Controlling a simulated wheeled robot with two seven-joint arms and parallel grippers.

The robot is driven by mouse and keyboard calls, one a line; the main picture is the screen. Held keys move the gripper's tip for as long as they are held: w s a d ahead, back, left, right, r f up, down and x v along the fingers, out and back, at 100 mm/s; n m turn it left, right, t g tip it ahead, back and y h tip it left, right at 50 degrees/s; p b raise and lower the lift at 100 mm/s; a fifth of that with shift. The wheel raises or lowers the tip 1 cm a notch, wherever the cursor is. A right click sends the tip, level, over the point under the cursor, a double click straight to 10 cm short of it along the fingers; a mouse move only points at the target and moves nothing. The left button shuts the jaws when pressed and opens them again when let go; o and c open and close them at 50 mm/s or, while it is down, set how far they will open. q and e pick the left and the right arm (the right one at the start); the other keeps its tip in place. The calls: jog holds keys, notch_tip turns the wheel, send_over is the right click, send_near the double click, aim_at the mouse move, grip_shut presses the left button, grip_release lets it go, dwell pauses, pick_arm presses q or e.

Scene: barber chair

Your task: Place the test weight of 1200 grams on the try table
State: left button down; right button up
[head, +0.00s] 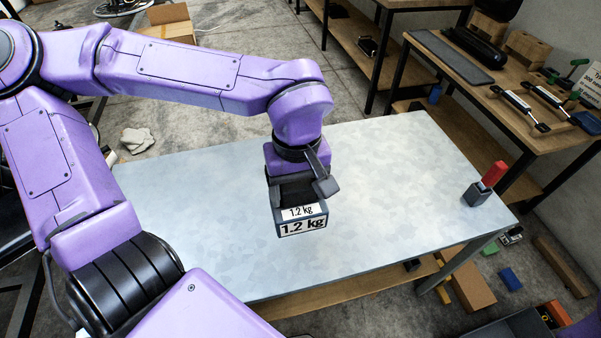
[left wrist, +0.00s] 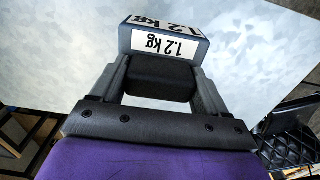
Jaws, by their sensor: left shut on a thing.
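The test weight (head: 303,227) is a dark grey block with white labels reading 1.2 kg. My left gripper (head: 303,190) points down over the table and is shut on it, one finger on each side. The left wrist view shows the weight (left wrist: 165,45) between the fingertips of the left gripper (left wrist: 160,75). The try table (head: 390,190) has a pale grey metal-like top, and the weight is over its middle. I cannot tell whether the weight touches the top. My right gripper is not in view.
A small dark block (head: 476,195) with a red piece (head: 493,173) stands at the table's right end. A wooden workbench (head: 500,95) with tools is behind on the right. Cardboard boxes and small blocks lie below. The tabletop around the weight is clear.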

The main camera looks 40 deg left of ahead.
pick_arm(q)
jog(key=w+a+f, duration=0.1)
jog(key=w+f, duration=0.3)
jog(key=w+a+f, duration=0.1)
jog(key=w+f, duration=0.3)
jog(key=w+a+f, duration=0.2)
jog(key=w+f, duration=0.2)
jog(key=w, duration=0.1)
jog(key=shift+w+f, duration=0.1)
jog(key=shift+f, duration=0.25)
grip_release()
jog(key=shift+f, duration=0.15)
notch_tip(320, 180, up, 12)
jog(key=shift+p, duration=0.45)
